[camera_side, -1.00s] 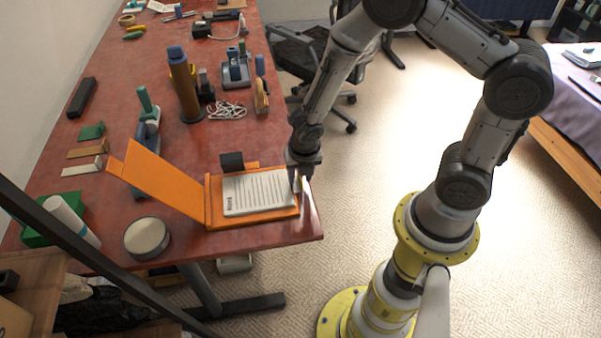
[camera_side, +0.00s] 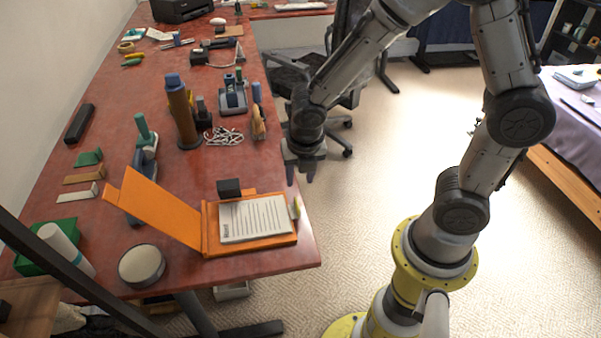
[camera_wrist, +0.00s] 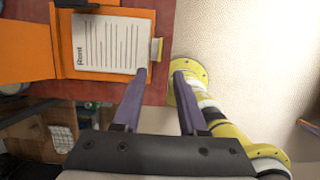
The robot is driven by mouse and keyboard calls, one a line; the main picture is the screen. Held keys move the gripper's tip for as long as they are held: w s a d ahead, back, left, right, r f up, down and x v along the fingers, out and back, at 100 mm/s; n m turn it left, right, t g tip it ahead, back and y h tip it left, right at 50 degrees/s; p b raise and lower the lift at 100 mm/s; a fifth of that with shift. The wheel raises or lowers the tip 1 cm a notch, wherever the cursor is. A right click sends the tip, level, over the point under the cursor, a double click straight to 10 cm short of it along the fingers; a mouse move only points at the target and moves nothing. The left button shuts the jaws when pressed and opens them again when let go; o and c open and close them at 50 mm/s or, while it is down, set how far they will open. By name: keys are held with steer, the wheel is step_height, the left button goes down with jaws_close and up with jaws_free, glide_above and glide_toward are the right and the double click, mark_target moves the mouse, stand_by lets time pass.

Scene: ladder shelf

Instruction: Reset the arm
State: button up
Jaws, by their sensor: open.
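My gripper (camera_side: 301,174) is open and empty in the side view, above the right edge of the red desk. In the wrist view its two purple-grey fingers (camera_wrist: 160,72) stand apart with nothing between them. An orange folder (camera_side: 245,246) lies open on the desk, its cover tilted up to the left. A printed white sheet (camera_side: 254,219) lies in it and also shows in the wrist view (camera_wrist: 108,42). A small pale yellowish piece (camera_side: 296,208) is at the folder's right edge, below and apart from the fingers; it also shows in the wrist view (camera_wrist: 156,51).
The red desk (camera_side: 150,88) holds a brown cylinder (camera_side: 183,115), a round tin (camera_side: 141,266), a green box (camera_side: 35,255) and several tools. An office chair (camera_side: 345,105) stands behind my gripper. Bare floor (camera_side: 360,180) lies to the desk's right.

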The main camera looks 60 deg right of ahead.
steer(key=s+d+r+m+t, duration=0.2)
steer(key=r+m, duration=0.2)
steer(key=r, duration=0.3)
steer(key=s+d+r+m+t, duration=0.1)
steer(key=r+m, duration=0.2)
steer(key=r, duration=0.4)
steer(key=s+a+r+m+y, duration=0.1)
steer(key=s+r+m+y, duration=0.1)
steer(key=s+m, duration=0.9)
steer(key=m, duration=0.9)
steer(key=shift+s+a+r, duration=0.35)
steer(key=shift+a+r, duration=0.05)
